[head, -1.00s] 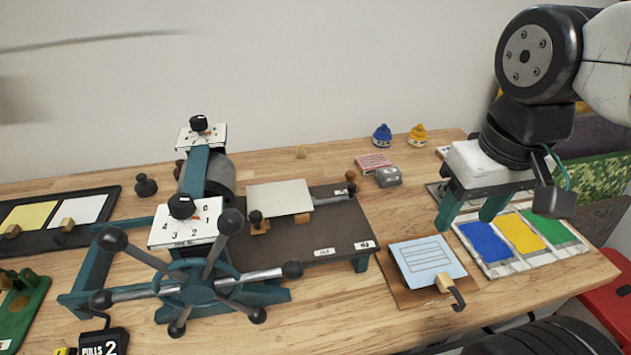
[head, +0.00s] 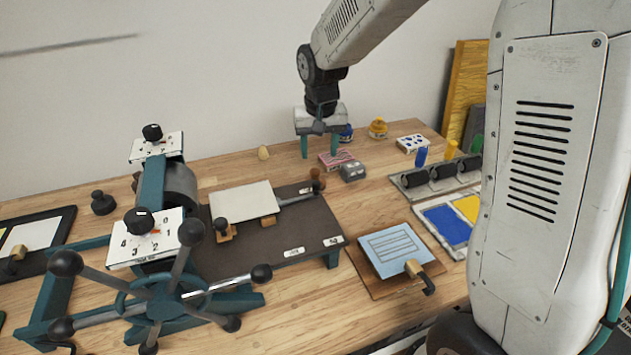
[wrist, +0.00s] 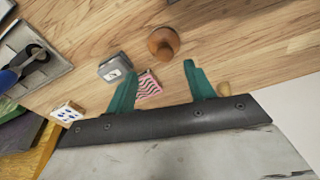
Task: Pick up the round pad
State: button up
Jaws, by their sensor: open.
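A brown round piece with a knob-like top (head: 317,180) stands at the right back of the press bed; it also shows in the wrist view (wrist: 163,42), beyond the fingertips. A dark round piece with a knob (head: 103,203) stands left of the press. I cannot tell which of these is the round pad. My gripper (head: 320,148) is open and empty, pointing down above the back of the table. In the wrist view, a pink striped block (wrist: 149,84) shows between my fingers (wrist: 155,82).
A grey box (head: 353,172) lies beside the striped block, with a blue jar and a yellow jar (head: 378,128) behind. A small pale wooden piece (head: 263,152) lies left of my gripper. The press (head: 165,200) with its spoked wheel fills the left. A blue card (head: 393,249) lies front right.

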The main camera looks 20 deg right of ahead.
aim_at(315, 170)
jog(key=shift+w+f, duration=0.3)
jog(key=shift+f, duration=0.2)
jog(key=f, duration=0.7)
jog(key=shift+w+a+f, duration=0.25)
jog(key=shift+w, duration=0.15)
jog(key=c, duration=1.1)
